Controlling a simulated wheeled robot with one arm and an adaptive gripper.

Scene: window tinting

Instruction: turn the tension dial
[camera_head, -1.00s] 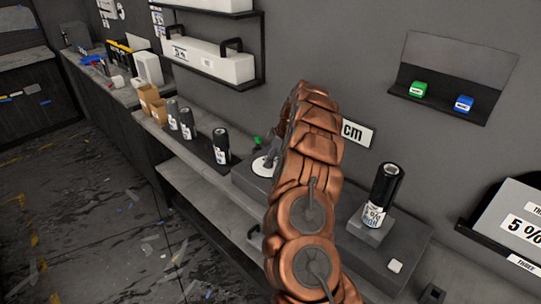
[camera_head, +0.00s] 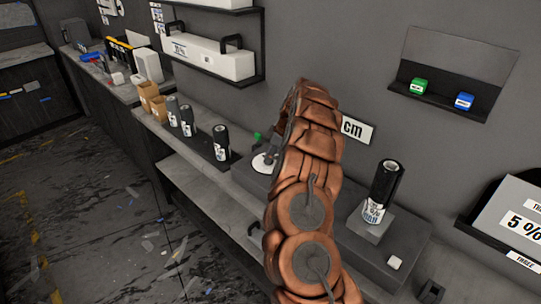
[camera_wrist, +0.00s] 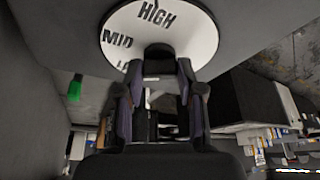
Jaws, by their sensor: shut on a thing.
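The tension dial shows in the wrist view as a round white plate (camera_wrist: 185,25) marked HIGH, MID and a partly hidden third word. A dark knob (camera_wrist: 158,62) stands at its middle. My gripper (camera_wrist: 158,75) is shut on the knob, with a finger on each side. In the head view the white dial plate (camera_head: 262,163) shows at the left end of a grey bench unit (camera_head: 395,262). My copper-coloured arm hides most of the dial and my gripper there.
A black film roll (camera_head: 386,182) stands on a grey block on the unit, right of my arm. Several dark rolls (camera_head: 221,143) stand at left. A green piece (camera_head: 257,136) is near the dial.

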